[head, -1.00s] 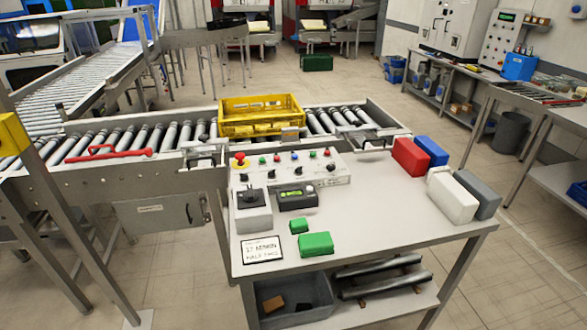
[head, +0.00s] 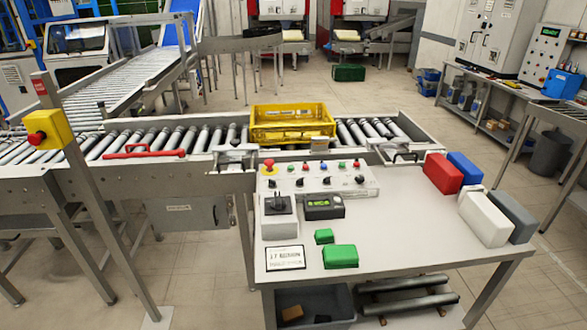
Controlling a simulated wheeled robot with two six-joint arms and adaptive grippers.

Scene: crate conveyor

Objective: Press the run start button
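A sloped grey control panel (head: 318,181) sits at the back of the white table, against the conveyor. It carries a row of small coloured buttons, among them a green one (head: 341,165) toward its right, and black knobs in front. A large red mushroom button (head: 268,164) on a yellow base is at its left end. The labels are too small to read, so I cannot tell which button is run start. Neither of my grippers shows in the head view.
The table (head: 415,250) holds a switch box (head: 279,224), a black meter (head: 325,207), green blocks (head: 340,257), a sign, and red, blue, white and grey blocks at right. A yellow crate (head: 292,133) stands on the rollers. A post at left carries another red button (head: 38,136).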

